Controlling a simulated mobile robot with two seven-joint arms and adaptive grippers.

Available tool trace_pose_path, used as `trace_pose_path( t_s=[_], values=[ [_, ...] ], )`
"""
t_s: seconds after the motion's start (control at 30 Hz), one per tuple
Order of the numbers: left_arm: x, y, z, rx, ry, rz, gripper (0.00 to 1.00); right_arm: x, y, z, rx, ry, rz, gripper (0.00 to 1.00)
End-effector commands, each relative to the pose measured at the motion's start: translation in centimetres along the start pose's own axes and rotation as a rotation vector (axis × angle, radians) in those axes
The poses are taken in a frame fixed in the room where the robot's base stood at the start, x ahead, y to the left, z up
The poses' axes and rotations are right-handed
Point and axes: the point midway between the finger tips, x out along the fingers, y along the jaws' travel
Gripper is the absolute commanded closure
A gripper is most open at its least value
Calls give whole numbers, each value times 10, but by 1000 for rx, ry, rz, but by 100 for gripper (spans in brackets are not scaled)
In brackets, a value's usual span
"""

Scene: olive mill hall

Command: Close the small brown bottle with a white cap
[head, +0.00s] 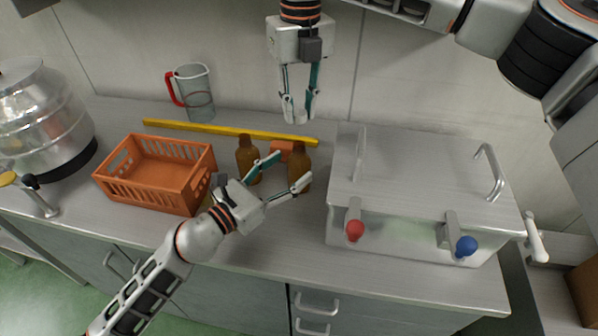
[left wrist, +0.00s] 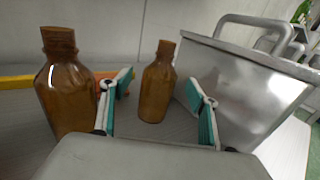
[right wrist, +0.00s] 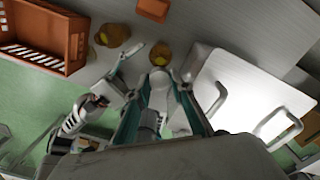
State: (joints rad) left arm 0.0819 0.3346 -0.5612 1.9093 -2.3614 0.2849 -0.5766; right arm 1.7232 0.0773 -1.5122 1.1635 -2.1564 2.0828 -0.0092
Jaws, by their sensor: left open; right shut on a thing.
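The small brown bottle (head: 299,170) stands upright and uncapped on the counter; it also shows in the left wrist view (left wrist: 157,88). My left gripper (head: 293,167) is open, low over the counter. In the left wrist view its fingers (left wrist: 160,88) frame the small bottle, with gaps on both sides. A larger brown bottle (left wrist: 65,95) stands to the left, also without a cap. My right gripper (head: 297,117) points down above and behind the bottles. It is shut on a small white thing (right wrist: 159,88), apparently the white cap, partly hidden by the fingers.
A metal box (head: 430,185) with red and blue knobs stands close right of the small bottle. An orange block (head: 283,148) and a yellow bar (head: 230,131) lie behind the bottles. An orange crate (head: 150,190), a red-handled jug (head: 199,92) and a metal vessel (head: 40,115) are left.

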Motion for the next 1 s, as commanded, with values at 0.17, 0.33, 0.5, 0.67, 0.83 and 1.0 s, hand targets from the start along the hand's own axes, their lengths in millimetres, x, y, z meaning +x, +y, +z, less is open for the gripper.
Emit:
trace_pose_path(
  t_s=[0.17, 0.33, 0.5, 0.67, 0.83, 1.0],
  values=[
    [25, 0, 1, -1, -1, 0, 40, 0, 0, 0, 0, 0, 0, 86],
    [36, 0, 1, -1, -1, -1, 40, 0, 0, 0, 0, 0, 0, 86],
    [38, 0, 1, -1, 0, 0, 40, 0, 0, 0, 0, 0, 0, 86],
    [38, 0, 0, -1, 0, 0, 40, 0, 0, 0, 0, 0, 0, 86],
    [38, 0, 0, -1, 0, 0, 79, 0, 0, 0, 0, 0, 0, 86],
    [38, 0, 0, -1, 0, 0, 99, 1, 0, 0, 0, 1, 0, 86]
  ],
)
